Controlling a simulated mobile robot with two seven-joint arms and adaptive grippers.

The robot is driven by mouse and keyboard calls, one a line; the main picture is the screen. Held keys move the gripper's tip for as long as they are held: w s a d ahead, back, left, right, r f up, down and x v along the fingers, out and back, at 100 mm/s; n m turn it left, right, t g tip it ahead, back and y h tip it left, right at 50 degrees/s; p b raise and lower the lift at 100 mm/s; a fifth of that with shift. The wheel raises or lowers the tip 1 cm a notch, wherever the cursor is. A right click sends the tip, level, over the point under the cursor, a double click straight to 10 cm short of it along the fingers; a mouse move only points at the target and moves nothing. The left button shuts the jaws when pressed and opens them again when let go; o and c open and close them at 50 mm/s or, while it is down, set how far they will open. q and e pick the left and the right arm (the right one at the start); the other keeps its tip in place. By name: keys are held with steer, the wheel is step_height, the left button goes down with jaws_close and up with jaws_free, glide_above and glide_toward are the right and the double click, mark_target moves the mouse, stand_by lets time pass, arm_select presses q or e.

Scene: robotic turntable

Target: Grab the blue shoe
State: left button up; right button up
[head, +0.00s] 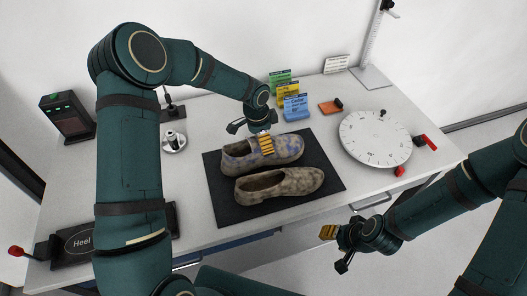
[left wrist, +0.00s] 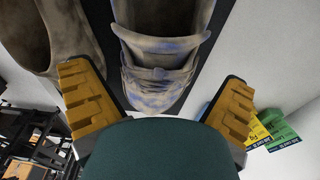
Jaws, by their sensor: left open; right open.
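The blue shoe (head: 290,148), brown-grey with blue patches, lies on the dark mat (head: 228,212), behind a plain brown-grey shoe (head: 280,184). My left gripper (head: 267,145) is open above the blue shoe, its yellow pads overlapping the shoe's middle in the head view. In the left wrist view the blue shoe (left wrist: 160,85) lies between the spread fingers of the left gripper (left wrist: 158,78); whether they touch it I cannot tell. The plain shoe (left wrist: 75,40) is beside it, past the left finger. My right gripper (head: 333,240) is open and empty, in front of the table edge.
A white round turntable (head: 375,140) with red handles stands right of the mat. Coloured cards (head: 294,107) stand behind the shoes, with an orange block (head: 331,106) nearby. A small metal device (head: 174,141) and a black box (head: 68,117) are at left. A "Heel" sign (head: 78,241) is front left.

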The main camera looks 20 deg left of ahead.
arm_select(q)
steer(key=shift+d+f, duration=0.15)
steer(key=shift+f, duration=1.25)
steer(key=c, duration=1.3)
